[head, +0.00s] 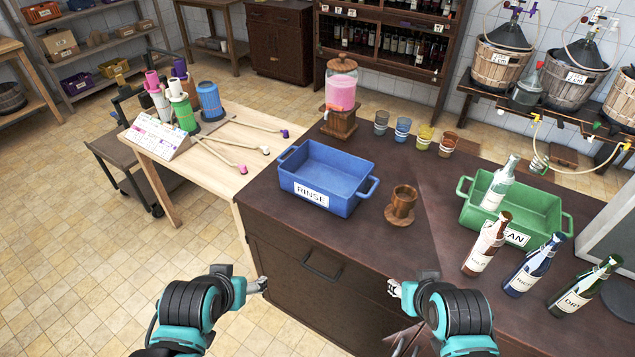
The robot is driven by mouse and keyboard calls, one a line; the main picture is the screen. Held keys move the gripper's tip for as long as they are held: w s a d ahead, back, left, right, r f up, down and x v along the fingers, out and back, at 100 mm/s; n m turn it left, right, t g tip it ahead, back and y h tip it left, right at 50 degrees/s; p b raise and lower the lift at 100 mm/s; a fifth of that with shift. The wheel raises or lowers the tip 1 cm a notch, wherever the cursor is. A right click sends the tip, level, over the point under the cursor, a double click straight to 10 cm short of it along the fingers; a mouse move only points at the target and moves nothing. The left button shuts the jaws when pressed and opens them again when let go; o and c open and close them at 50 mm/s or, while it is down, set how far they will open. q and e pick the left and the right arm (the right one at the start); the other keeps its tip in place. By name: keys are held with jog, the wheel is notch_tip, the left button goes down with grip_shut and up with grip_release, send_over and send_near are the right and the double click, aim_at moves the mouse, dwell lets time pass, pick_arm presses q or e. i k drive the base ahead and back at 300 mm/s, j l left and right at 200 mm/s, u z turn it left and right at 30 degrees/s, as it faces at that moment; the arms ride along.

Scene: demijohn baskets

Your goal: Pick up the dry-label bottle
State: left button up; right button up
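The dry-label bottle (585,287) is dark green with a pale label, of which "DR" can be read. It stands upright on the dark counter at the far right, rightmost of a row of three. A blue bottle (533,266) and a brown bottle (487,245) stand to its left. My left gripper (262,284) is in front of the counter's left part, far from the bottle. My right gripper (394,288) is in front of the counter's middle, well left of the bottles. Both look empty and touch nothing; their fingers are too small to read.
A green bin (552,219) holding a clear bottle (498,184) stands behind the row. A blue RINSE bin (346,165), a wooden cup (403,200), a pink dispenser (341,84) and several small glasses stand on the counter (380,260).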

aim_at(586, 284)
jog(key=z, duration=1.95)
